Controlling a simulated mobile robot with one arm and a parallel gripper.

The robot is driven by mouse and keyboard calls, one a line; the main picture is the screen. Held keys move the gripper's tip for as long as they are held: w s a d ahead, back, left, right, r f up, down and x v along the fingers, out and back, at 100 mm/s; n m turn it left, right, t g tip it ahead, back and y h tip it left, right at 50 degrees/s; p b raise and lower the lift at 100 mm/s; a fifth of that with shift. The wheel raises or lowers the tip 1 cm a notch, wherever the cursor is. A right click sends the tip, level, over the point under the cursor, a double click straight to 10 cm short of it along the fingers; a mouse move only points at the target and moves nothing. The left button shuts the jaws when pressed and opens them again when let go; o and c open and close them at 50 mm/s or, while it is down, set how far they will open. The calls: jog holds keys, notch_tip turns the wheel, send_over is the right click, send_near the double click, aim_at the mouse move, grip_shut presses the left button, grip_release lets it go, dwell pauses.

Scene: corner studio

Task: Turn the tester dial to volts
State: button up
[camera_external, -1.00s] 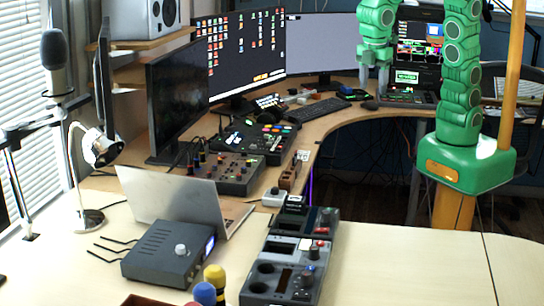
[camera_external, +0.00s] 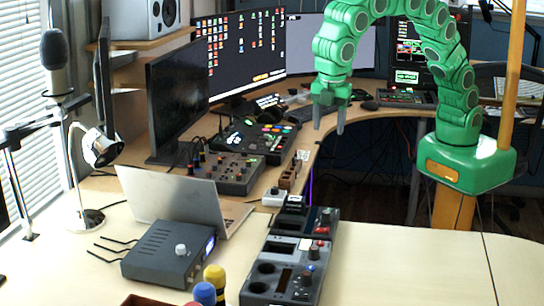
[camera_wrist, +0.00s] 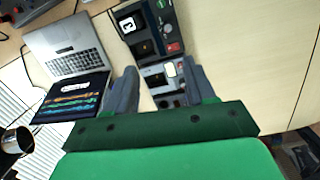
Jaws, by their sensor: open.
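No dial marking is readable, so I cannot tell for sure which device is the tester. A grey-black device (camera_external: 285,272) with round wells, a slot and small knobs lies at the front middle. Left of it is a dark box (camera_external: 160,253) with a pale knob (camera_external: 181,250) on top and a lit blue display on its side. My gripper (camera_external: 329,126) is open and empty, in the air well behind both devices, fingers pointing down. In the wrist view, a grey device (camera_wrist: 163,76) shows between the fingers, partly hidden by them.
An open laptop (camera_external: 170,196) stands behind the dark box. A second dark device (camera_external: 318,222) adjoins the grey-black one. Upright blue-topped (camera_external: 204,293) and yellow-topped (camera_external: 215,277) cylinders stand at the front. A lamp (camera_external: 97,148) is at left. The table right of the devices is clear.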

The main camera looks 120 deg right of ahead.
jog(key=w+a+f+n, duration=0.3)
jog(key=w+a+f, duration=0.4)
jog(key=w+f, duration=0.2)
jog(key=n+y, duration=0.1)
jog(key=n, duration=0.1)
send_over(314, 248)
notch_tip(314, 248, down, 8)
jog(key=shift+d+f, duration=0.15)
jog(key=shift+f, duration=4.05)
jog(key=shift+c, duration=0.3)
grip_shut()
